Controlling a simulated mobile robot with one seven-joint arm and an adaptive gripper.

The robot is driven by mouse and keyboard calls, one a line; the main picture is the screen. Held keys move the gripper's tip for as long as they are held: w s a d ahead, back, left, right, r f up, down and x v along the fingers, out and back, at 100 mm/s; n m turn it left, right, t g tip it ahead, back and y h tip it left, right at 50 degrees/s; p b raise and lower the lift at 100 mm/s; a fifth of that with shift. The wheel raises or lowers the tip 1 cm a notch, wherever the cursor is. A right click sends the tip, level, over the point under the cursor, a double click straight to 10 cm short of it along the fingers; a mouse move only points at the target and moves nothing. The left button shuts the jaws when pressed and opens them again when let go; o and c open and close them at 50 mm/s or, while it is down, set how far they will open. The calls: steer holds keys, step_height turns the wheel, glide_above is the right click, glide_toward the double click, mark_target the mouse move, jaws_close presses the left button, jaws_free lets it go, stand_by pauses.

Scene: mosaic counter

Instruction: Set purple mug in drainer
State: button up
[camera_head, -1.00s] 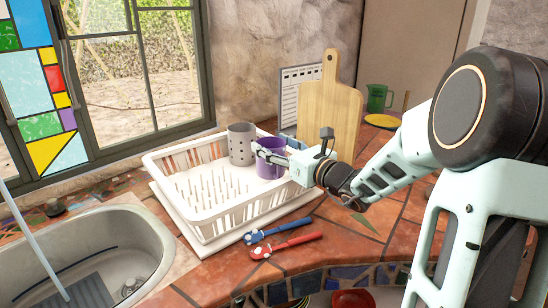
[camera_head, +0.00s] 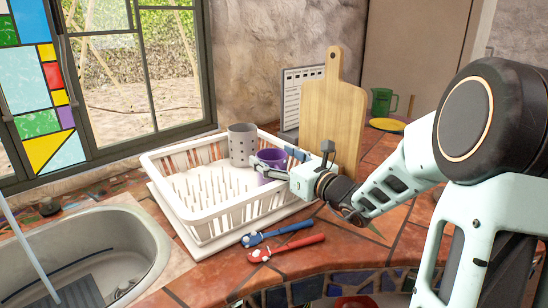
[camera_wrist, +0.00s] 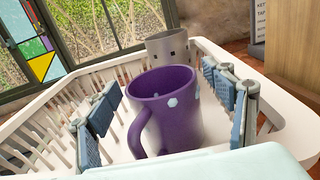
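The purple mug (camera_head: 270,158) stands upright inside the white drainer (camera_head: 222,215), at its right end. In the wrist view the mug (camera_wrist: 178,120) shows its open top, pale hexagon spots and its handle towards the camera's left. My gripper (camera_head: 281,163) reaches over the drainer's right side. In the wrist view its blue-padded fingers (camera_wrist: 165,103) are spread on both sides of the mug, with gaps showing between pads and mug. The mug's base is partly hidden in both views.
A grey utensil cup (camera_head: 241,144) stands in the drainer just behind the mug. A wooden cutting board (camera_head: 332,115) stands close behind my gripper. Blue (camera_head: 265,236) and red (camera_head: 287,248) utensils lie in front of the drainer. The sink (camera_head: 85,250) is at left.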

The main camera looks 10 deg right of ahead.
steer(key=shift+r, duration=0.3)
steer(key=p+v, duration=0.1)
steer(key=v, duration=1.1)
steer(key=shift+f+p, duration=0.15)
steer(key=shift+p, duration=0.25)
steer(key=shift+d, duration=0.1)
